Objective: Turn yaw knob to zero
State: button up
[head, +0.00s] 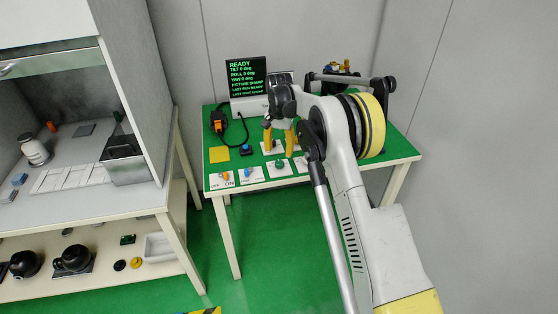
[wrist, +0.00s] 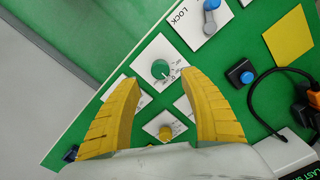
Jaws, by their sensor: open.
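My gripper (head: 278,152) is open and empty over the control table, pointing down. In the wrist view its two yellow fingers (wrist: 160,76) stand apart on either side of a green knob (wrist: 160,69) on a white dial plate. The green knob also shows in the head view (head: 279,163), just below the fingertips. Whether the fingers touch it I cannot tell. A yellow knob (wrist: 165,132) on another white plate shows between the finger bases. Another plate (wrist: 184,106) is partly hidden by the right finger. No yaw label is readable on the plates.
The green table (head: 398,152) holds a black screen (head: 246,78) with READY and tilt, roll and yaw lines, their numbers too small to trust. A blue lever (wrist: 211,20) marked LOCK, a blue button (wrist: 245,77) and a yellow square (wrist: 288,40) lie nearby. A workbench (head: 75,222) stands left.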

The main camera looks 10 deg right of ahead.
aim_at(279, 162)
notch_tip(279, 162, up, 5)
jog(key=shift+r, duration=0.2)
jog(key=s+r+n+t, duration=0.4)
jog(key=s+r, duration=1.5)
jog(key=s, duration=0.1)
jog(key=s+f+n+t, duration=0.1)
jog(key=s+f, duration=0.2)
jog(key=s, duration=0.8)
jog(key=s+f+n+t, duration=0.1)
jog(key=s+f+t, duration=0.1)
jog(key=s, duration=0.8)
jog(key=shift+s+f+n, duration=0.4)
jog(key=shift+f, duration=0.05)
dwell(2.1)
